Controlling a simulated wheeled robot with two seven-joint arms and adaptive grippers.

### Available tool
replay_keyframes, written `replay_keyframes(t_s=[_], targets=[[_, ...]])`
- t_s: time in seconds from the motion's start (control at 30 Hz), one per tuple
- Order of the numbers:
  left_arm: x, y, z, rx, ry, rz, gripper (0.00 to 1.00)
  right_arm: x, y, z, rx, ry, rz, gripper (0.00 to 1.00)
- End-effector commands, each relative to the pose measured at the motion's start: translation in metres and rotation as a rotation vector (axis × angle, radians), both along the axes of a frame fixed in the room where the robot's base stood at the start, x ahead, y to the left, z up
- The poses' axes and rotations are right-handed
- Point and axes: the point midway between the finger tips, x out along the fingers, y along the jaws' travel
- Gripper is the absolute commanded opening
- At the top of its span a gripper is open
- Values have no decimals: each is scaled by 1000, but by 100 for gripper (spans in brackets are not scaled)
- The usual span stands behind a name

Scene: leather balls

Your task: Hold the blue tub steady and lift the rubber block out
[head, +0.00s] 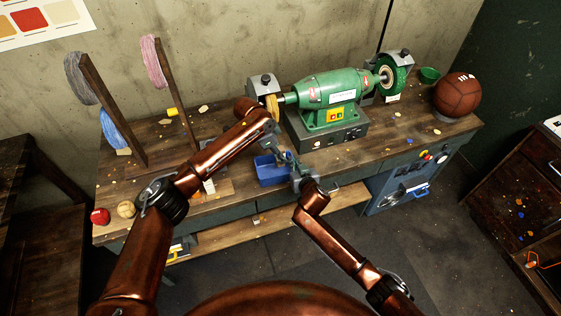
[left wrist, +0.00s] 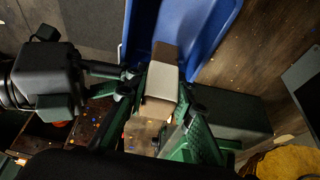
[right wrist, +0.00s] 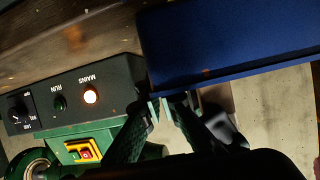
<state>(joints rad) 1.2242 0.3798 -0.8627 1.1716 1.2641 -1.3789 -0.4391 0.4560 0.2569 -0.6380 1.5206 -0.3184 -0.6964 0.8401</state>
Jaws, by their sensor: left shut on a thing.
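The blue tub (head: 272,178) stands at the front edge of the workbench. My left gripper (head: 279,154) reaches over it from the left. In the left wrist view the left fingers (left wrist: 160,100) are shut on the pale beige rubber block (left wrist: 162,80). The tub (left wrist: 205,25) shows behind the block; I cannot tell how far the block is inside it. My right gripper (head: 292,172) is at the tub's right side. In the right wrist view its fingertips (right wrist: 160,107) are close together by the tub's edge (right wrist: 230,70); contact is unclear.
A green bench grinder (head: 328,98) on a grey base stands behind the tub. Wooden posts with thread spools (head: 110,125) stand at left. A red ball (head: 100,216) and a tan ball (head: 126,209) lie at front left, a brown ball (head: 457,95) at far right.

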Motion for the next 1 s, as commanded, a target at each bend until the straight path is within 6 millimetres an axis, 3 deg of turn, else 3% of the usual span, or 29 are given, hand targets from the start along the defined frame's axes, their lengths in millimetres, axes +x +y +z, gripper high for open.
replay_keyframes(t_s=[0.1,0.23,0.6,0.9,1.0], targets=[[0,-1,23,-2,-2,-1,0,0,0,0,0,0,0,0],[0,-1,38,-1,-1,-1,0,0,0,0,0,0,0,0],[0,0,45,0,1,0,0,0,0,0,0,0,0,0],[0,0,45,0,1,0,0,0,0,0,0,0,0,23],[0,0,45,0,0,0,0,0,0,0,0,0,0,25]])
